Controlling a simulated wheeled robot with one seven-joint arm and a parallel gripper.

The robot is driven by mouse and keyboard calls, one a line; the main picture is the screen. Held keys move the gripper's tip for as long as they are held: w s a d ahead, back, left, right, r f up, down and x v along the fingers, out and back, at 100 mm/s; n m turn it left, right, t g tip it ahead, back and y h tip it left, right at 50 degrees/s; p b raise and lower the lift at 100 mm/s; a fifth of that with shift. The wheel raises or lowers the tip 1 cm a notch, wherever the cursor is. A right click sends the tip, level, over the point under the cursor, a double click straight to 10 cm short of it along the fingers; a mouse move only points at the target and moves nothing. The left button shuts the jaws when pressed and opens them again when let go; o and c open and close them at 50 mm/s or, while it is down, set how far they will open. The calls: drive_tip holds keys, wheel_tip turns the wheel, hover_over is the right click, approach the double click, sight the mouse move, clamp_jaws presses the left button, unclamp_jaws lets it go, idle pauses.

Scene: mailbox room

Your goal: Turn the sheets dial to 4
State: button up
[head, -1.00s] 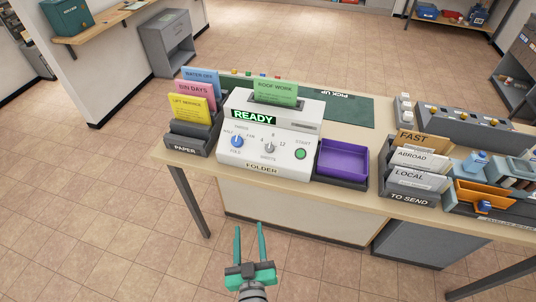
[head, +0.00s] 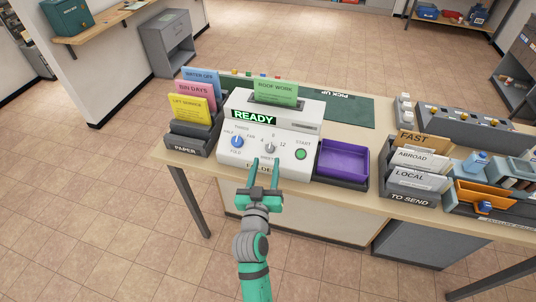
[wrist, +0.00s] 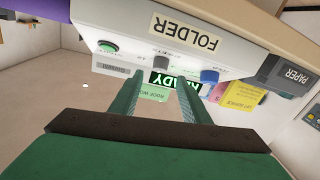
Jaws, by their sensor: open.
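The white folder machine (head: 305,122) stands on the table with a lit READY display (head: 254,117). Its grey sheets dial (head: 270,148) sits between the blue fold dial (head: 237,141) and the green START button (head: 301,154). Marks 4, 8 and 12 ring the sheets dial; its exact pointer setting is too small to tell. My gripper (head: 266,172) is open and empty in front of the machine, its fingertips just below the sheets dial and apart from it. In the wrist view, the grey dial (wrist: 162,62) shows upside down beyond the fingers (wrist: 157,95).
The paper rack (head: 186,140) with coloured sheets stands left of the machine. A purple tray (head: 343,160) stands close on its right. A green ROOF WORK sheet (head: 275,93) stands in the machine's top. Floor in front of the table is clear.

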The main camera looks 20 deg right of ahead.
sight(269, 149)
drive_tip(key=shift+x, duration=2.55)
drive_tip(key=shift+c, duration=0.5)
drive_tip(key=c, duration=1)
